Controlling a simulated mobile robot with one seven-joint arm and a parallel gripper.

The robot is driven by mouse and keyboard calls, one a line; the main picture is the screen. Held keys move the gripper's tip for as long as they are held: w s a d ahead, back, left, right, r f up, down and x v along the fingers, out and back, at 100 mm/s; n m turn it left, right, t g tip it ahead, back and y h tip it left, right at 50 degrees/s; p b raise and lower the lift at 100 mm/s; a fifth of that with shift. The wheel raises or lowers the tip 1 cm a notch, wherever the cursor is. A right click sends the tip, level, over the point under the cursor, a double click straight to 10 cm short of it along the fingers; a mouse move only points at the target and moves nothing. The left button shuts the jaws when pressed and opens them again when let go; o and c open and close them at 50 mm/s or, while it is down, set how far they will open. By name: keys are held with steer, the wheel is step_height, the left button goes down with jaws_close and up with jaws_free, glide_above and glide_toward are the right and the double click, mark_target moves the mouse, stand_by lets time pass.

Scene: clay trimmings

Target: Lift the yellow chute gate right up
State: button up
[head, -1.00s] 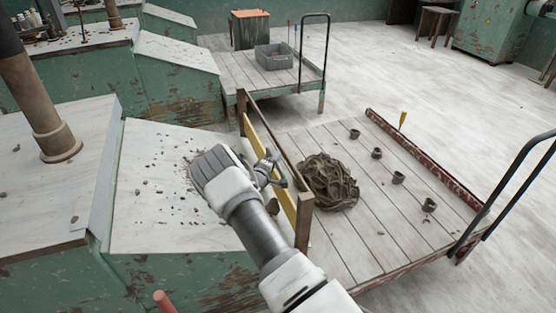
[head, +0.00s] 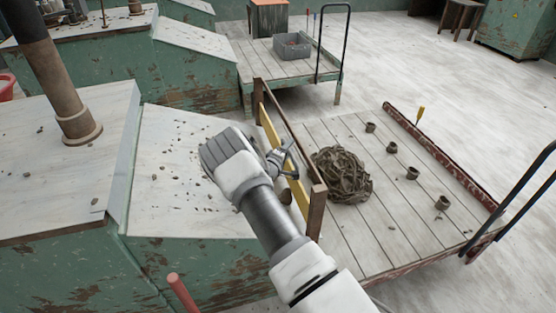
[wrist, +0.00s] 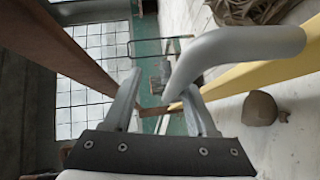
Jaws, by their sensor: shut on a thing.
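The yellow chute gate (head: 267,122) is a long board set between brown posts of a wooden frame (head: 316,212), at the lower edge of the sloped white chute top (head: 165,185). It shows as a yellow strip in the wrist view (wrist: 265,76). My gripper (head: 279,158) is at the gate, about halfway along it, and hides part of it. In the wrist view my gripper (wrist: 158,88) is shut on a curved grey handle (wrist: 240,47). Where the handle joins the gate is not clear. The gate's lower edge is partly hidden by my arm.
Right of the frame, a plank cart (head: 345,235) carries a heap of brown clay trimmings (head: 342,174) and several small pots (head: 412,173). Another cart (head: 255,70) with a grey crate (head: 291,46) stands behind. A thick pipe (head: 75,118) rises at left. Open floor lies right.

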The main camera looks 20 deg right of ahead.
steer(key=p+v, duration=0.3)
steer(key=v, duration=1.2)
steer(key=shift+s+a, duration=0.2)
steer(key=shift+s, duration=0.1)
